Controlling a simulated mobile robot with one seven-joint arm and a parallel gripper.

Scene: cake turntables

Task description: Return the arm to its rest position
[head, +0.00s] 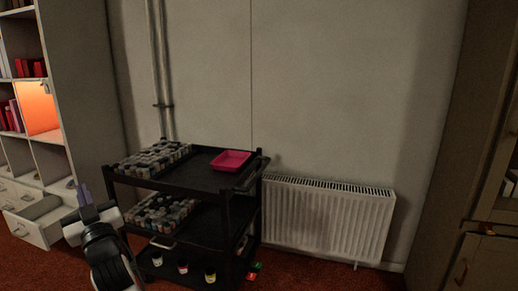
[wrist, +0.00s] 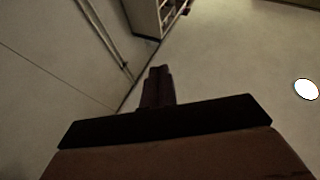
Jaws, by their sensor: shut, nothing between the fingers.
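My gripper (head: 84,196) is at the lower left of the head view, in front of the white shelf unit and left of the black cart. Its fingers point upward and nothing is seen in them. In the wrist view the gripper's dark fingers (wrist: 158,72) are together at the centre, with nothing between them. Behind them the wrist view shows bare wall, pipes and part of a shelf, tilted.
A black cart (head: 208,178) with several small bottles and a pink tray (head: 231,160) stands by the wall. A white radiator (head: 325,220) is right of it. A white shelf unit (head: 85,105) stands left, a wooden cabinet (head: 455,150) right. Red carpet (head: 330,277) shows in front.

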